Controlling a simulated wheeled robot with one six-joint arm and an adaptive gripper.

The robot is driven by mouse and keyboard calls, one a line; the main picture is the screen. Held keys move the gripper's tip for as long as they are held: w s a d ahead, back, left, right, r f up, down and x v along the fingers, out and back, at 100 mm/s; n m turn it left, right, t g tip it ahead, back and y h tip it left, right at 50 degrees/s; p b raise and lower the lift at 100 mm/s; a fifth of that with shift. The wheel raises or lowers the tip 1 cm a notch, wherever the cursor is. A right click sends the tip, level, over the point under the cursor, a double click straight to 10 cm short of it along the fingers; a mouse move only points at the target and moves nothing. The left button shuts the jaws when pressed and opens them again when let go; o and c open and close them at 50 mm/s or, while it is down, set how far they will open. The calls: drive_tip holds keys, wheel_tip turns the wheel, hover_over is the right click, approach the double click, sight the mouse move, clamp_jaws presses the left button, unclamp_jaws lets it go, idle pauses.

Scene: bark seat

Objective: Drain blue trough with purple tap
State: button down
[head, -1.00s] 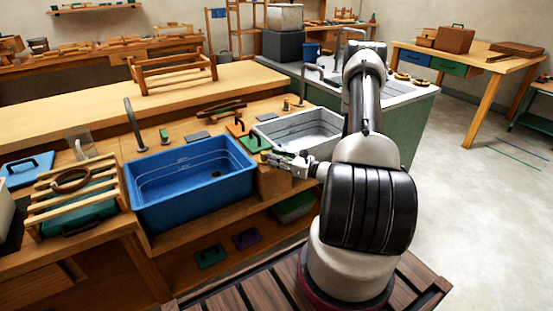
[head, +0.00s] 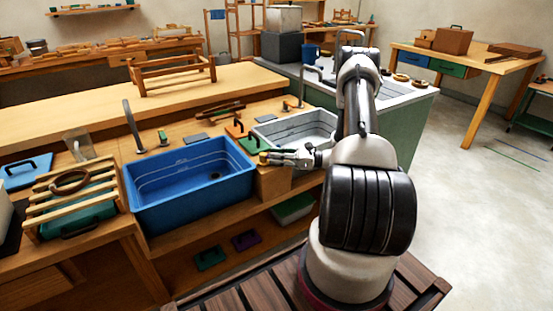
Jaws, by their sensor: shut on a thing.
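The blue trough (head: 190,203) sits in the wooden bench at centre left in the head view, with pale lines on its inner wall and a small dark spot low inside. My gripper (head: 268,157) is just right of the trough's right rim, above the wooden block (head: 272,182) between the trough and a grey basin. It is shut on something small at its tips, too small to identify. I cannot make out a purple tap; the gripper may cover it. A purple flat piece with a handle (head: 246,240) lies on the shelf below.
The grey basin (head: 265,133) stands right of the trough, behind my gripper. A dark curved spout (head: 132,124) rises behind the trough. A slatted wooden rack (head: 75,190) stands at left. A green piece (head: 210,257) lies on the lower shelf. The floor at right is open.

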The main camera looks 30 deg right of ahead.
drive_tip(key=shift+w+d+n+g+y, duration=0.15)
drive_tip(key=shift+w+n+g+y, duration=0.05)
drive_tip(key=shift+n+g+y, duration=0.3)
drive_tip(key=shift+w+d+n+g+y, duration=0.15)
drive_tip(key=shift+n+g+y, duration=0.2)
drive_tip(key=shift+g, duration=0.25)
drive_tip(key=c, duration=1.3)
unclamp_jaws()
drive_tip(key=v, duration=1.2)
drive_tip(key=shift+w, duration=0.1)
drive_tip(key=shift+c, duration=0.3)
